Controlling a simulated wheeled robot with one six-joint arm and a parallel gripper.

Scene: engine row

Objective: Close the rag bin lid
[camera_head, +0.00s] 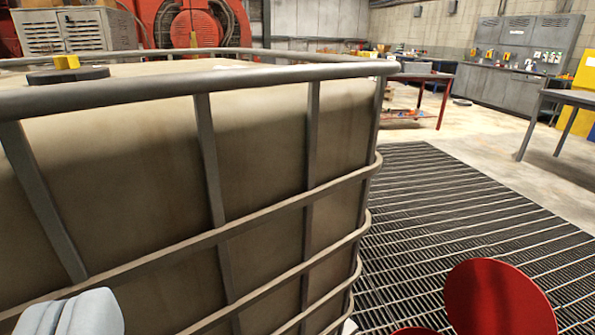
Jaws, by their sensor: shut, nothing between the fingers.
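The rag bin's round red lid (500,298) stands raised and tilted at the lower right, its dark red face towards me. A small red part (415,331), likely the bin's rim, just shows at the bottom edge, left of the lid. The rest of the bin is cut off below the picture.
A large beige tank in a grey tube cage (220,80) fills the left and middle, close by. A dark floor grating (450,200) runs to its right. A red-legged table (442,105) and a grey table (535,125) stand beyond. Pale floor lies between.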

